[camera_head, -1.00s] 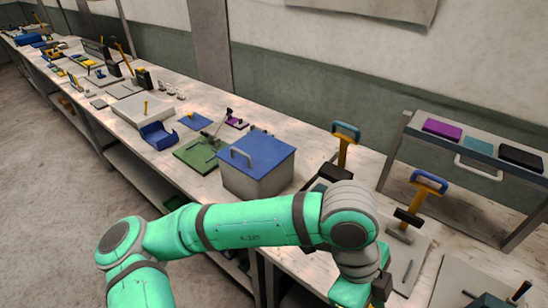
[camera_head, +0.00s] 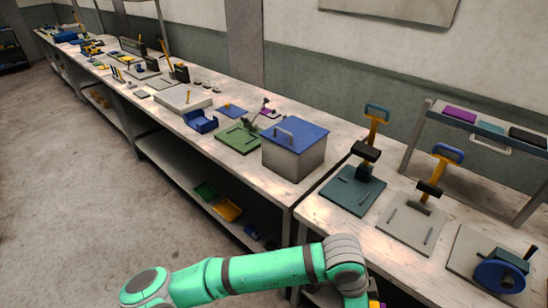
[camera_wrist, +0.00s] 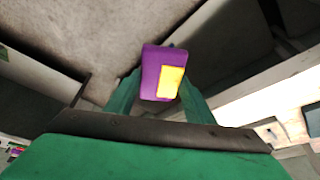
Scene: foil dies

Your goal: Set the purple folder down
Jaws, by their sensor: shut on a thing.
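The purple folder (camera_wrist: 152,62), with a yellow patch (camera_wrist: 172,82) on its face, is held between the green fingers of my gripper (camera_wrist: 160,85) in the wrist view. My gripper is shut on it. The finger ends are partly hidden behind the folder. In the head view my arm reaches along the bottom edge, below the near bench, and the gripper is mostly out of the picture. The folder is too cut off there to make out.
The near bench holds a teal-based press (camera_head: 352,190), a grey-based press (camera_head: 411,222) and a blue round device (camera_head: 500,272). A raised shelf (camera_head: 487,123) carries a flat purple block (camera_head: 459,114). A blue-lidded box (camera_head: 295,150) stands left. The lower shelf (camera_head: 180,165) has trays and bare room.

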